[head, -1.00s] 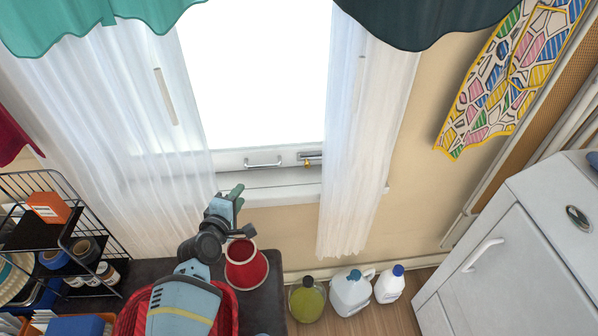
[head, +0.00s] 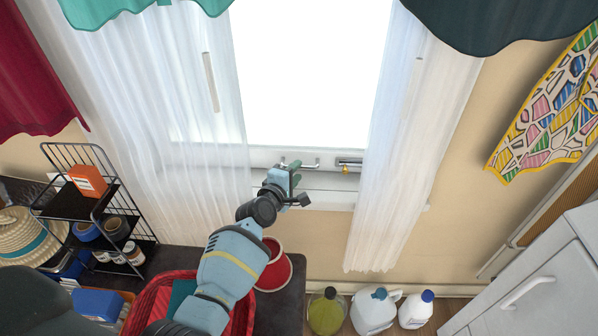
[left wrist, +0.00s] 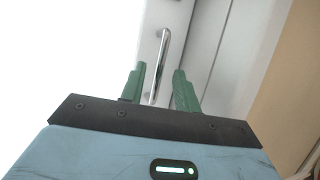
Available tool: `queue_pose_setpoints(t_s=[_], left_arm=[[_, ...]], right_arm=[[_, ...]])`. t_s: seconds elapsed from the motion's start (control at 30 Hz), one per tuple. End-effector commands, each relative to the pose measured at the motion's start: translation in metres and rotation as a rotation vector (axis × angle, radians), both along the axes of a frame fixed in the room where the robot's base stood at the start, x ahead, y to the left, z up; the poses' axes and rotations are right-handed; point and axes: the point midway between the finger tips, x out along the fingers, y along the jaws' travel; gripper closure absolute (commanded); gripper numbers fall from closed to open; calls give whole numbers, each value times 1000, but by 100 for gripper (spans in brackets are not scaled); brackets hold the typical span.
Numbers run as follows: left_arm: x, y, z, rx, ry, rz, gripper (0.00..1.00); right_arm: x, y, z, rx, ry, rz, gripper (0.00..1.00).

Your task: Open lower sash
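The lower sash has a white bottom rail (head: 262,158) under the bright window pane, and looks shut against the sill. A metal bar handle (head: 311,165) is fixed to the rail, partly hidden by my left gripper. My left gripper (head: 296,172) is at the handle with its green fingers apart. In the left wrist view, the handle (left wrist: 163,50) runs between the two open fingers (left wrist: 158,82); the fingers do not close on it. I cannot tell whether they touch it. My right gripper is not in view.
Sheer curtains (head: 400,150) hang on both sides. Below are a red pot (head: 275,272), a red basket (head: 150,300), a wire rack (head: 75,160) and several bottles (head: 373,312).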

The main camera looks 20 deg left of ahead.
Motion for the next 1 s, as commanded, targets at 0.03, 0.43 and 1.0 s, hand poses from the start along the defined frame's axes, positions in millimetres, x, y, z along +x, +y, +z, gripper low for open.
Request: queue_pose_setpoints(t_s=[0.03, 0.43, 1.0], left_arm=[[6, -1, -3, 1, 1, -1, 68], [23, -3, -5, 0, 0, 0, 68], [23, -3, -4, 0, 0, 0, 100]], right_arm=[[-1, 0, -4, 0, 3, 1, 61], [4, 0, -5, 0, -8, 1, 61], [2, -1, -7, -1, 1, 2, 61]])
